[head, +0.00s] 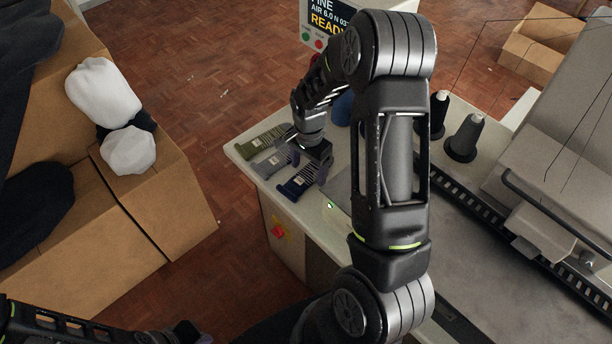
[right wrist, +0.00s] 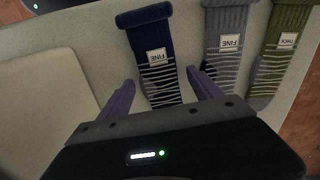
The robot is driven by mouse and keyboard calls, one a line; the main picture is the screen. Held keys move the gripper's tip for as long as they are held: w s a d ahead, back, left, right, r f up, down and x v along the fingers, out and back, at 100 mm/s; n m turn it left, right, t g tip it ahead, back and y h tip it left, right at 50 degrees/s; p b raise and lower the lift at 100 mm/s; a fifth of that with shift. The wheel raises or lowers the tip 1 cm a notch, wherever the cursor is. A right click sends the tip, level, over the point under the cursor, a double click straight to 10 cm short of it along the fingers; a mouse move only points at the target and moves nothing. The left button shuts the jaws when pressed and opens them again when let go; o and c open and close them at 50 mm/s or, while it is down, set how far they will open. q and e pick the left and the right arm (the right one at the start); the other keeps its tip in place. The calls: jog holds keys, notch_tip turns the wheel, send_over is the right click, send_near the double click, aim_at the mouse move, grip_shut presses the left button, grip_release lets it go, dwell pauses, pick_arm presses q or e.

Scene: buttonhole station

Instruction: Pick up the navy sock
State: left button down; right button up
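The navy sock (head: 298,184) lies flat on the near left corner of the pale table, nearest of three socks in a row. In the right wrist view the navy sock (right wrist: 150,38) has a ribbed cuff, thin pale stripes and a label reading FINE. My right gripper (right wrist: 161,88) is open, its two purple-grey fingers on either side of the striped part. In the head view my right gripper (head: 308,166) is over the socks and partly hides them. Contact with the sock cannot be told. My left gripper (head: 180,335) is at the bottom edge, partly cut off.
A grey sock (right wrist: 226,42) and an olive green sock (right wrist: 280,45) lie beside the navy one. Thread cones (head: 464,138) and a large machine (head: 550,170) stand on the right. Cardboard boxes (head: 165,205) with white and dark bundles stand left.

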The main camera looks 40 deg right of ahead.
aim_at(309, 174)
jog(key=c, duration=1.1)
notch_tip(309, 174, up, 10)
jog(key=shift+b, duration=0.65)
